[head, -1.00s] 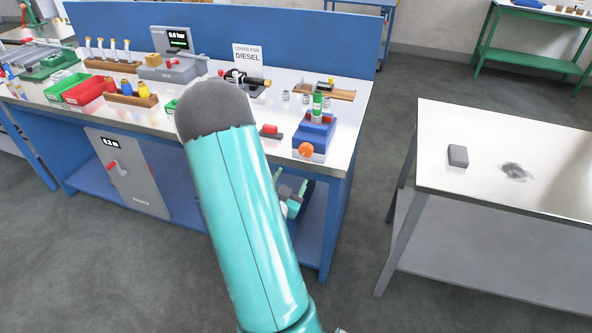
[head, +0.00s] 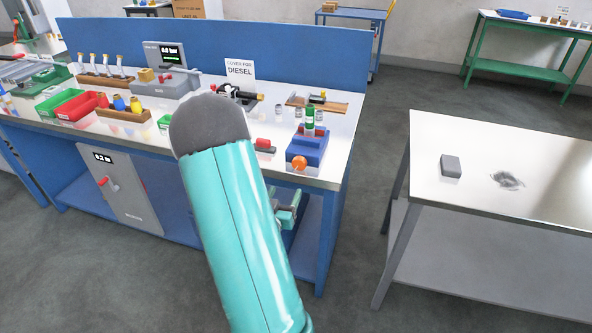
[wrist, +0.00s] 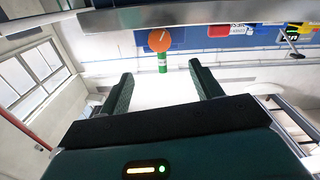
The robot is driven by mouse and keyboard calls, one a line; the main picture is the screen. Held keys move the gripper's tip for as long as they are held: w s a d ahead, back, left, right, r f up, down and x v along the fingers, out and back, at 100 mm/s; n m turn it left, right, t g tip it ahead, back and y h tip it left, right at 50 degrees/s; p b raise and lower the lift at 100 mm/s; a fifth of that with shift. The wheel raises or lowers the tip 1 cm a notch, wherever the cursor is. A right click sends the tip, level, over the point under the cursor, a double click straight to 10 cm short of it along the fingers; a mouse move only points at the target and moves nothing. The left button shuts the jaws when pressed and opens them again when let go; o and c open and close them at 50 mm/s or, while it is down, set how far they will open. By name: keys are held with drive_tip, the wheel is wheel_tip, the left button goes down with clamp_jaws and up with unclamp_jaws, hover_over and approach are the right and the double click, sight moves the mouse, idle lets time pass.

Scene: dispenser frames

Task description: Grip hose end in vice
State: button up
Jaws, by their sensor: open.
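The blue vice (head: 306,152) stands at the right front corner of the blue workbench, with an orange knob (head: 299,163) on its front. A green upright piece (head: 310,120) stands at the vice; I cannot tell whether it is clamped. In the wrist view, the orange knob (wrist: 160,40) and the green piece (wrist: 162,64) show beyond my fingers. I cannot identify the hose end for sure. My gripper (wrist: 163,85) is open and empty, pointing toward the vice side. In the head view my arm hides part of the bench front.
A small red piece (head: 263,144) lies left of the vice. Black fittings (head: 238,94) stand by the diesel sign (head: 240,70). Red (head: 80,106) and green bins stand at the left. The right table (head: 450,130) holds a grey block (head: 450,166) and a dark smudge. Floor between is free.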

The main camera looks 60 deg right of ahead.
sight(298, 165)
drive_tip(key=d, duration=0.4)
drive_tip(key=w+d, duration=0.1)
drive_tip(key=d, duration=0.3)
drive_tip(key=w+d, duration=0.1)
drive_tip(key=d, duration=0.4)
drive_tip(key=c, duration=1)
